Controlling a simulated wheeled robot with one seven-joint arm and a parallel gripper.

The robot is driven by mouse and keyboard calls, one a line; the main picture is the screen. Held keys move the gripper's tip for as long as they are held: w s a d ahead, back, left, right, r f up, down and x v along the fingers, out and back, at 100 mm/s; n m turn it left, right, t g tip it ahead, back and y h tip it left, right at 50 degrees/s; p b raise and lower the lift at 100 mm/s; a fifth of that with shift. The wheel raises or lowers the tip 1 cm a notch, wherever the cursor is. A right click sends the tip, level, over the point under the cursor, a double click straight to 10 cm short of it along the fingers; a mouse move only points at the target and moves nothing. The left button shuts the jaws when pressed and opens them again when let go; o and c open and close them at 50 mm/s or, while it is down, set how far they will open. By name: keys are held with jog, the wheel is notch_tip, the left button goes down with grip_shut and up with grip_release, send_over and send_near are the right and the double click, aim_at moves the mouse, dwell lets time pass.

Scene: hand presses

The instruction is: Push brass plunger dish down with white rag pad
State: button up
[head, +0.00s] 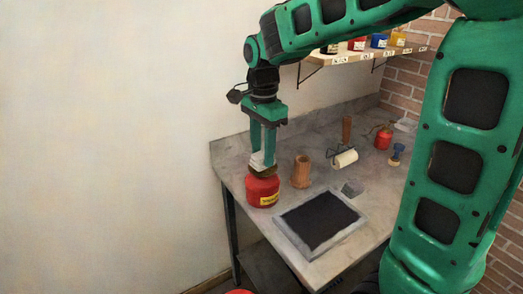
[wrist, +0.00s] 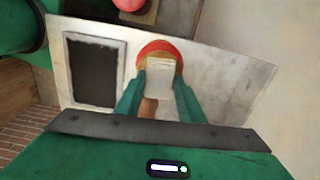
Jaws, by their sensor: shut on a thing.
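The red can (head: 262,191) with a yellow label stands upright at the left front of the bench. Its brass plunger dish (head: 263,172) is on top, right under my gripper. My gripper (head: 262,157) points straight down and is shut on the white rag pad (head: 257,161). The pad is over the dish and looks to touch it or nearly so. In the wrist view the pad (wrist: 160,76) sits between the fingers, with the red can (wrist: 153,47) and a brass rim (wrist: 178,62) around it. How far the dish is pressed cannot be told.
A terracotta-coloured cylinder (head: 301,172) stands close to the right of the can. A framed dark slab (head: 295,213) lies in front. A white roller (head: 345,159), a red oil can (head: 383,138) and a stamp (head: 396,155) are farther back. A shelf with jars (head: 357,58) hangs above.

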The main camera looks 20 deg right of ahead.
jog(key=shift+f, duration=1)
dwell(0.9)
dwell(0.4)
jog(key=shift+r, duration=3.55)
